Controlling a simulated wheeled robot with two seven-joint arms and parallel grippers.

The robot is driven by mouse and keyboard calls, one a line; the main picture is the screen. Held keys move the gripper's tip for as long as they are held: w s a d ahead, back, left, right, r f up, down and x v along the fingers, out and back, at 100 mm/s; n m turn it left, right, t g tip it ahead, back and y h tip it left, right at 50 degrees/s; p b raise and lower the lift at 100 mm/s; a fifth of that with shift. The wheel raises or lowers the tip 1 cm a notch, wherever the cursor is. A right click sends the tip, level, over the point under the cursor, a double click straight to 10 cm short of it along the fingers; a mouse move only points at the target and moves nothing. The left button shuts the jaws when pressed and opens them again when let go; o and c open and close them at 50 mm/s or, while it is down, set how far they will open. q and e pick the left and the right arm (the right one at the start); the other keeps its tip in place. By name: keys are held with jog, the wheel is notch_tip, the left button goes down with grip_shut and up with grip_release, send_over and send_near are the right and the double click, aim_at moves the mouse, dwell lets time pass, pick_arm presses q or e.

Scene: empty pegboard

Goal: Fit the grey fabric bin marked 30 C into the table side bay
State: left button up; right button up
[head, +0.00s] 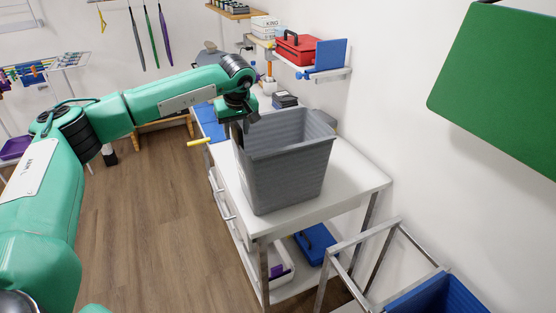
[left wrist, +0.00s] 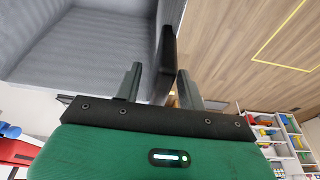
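The large grey bin (head: 285,165) stands upright on the white table (head: 362,180), its open top facing up. No 30 C marking is readable. My left gripper (head: 240,122) is at the bin's upper left rim. In the left wrist view, its two fingers (left wrist: 160,82) stand apart on either side of the bin's wall, which has a dark strip on it, and a gap shows beside the left finger. Whether a finger touches the wall is hard to tell. The bin (left wrist: 95,45) fills that view's upper left. My right gripper is not in view. I cannot tell which spot is the side bay.
A metal frame (head: 365,240) and a blue bin (head: 440,295) stand at the lower right. A blue box (head: 316,243) sits on the table's lower shelf. A wall shelf holds a red toolbox (head: 297,48). A green panel (head: 500,85) hangs at the right.

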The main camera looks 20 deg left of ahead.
pick_arm(q)
jog(key=shift+w+a+f, duration=0.1)
jog(key=shift+a+f, duration=0.05)
jog(key=shift+f, duration=0.4)
grip_shut()
jog(key=shift+r, duration=0.1)
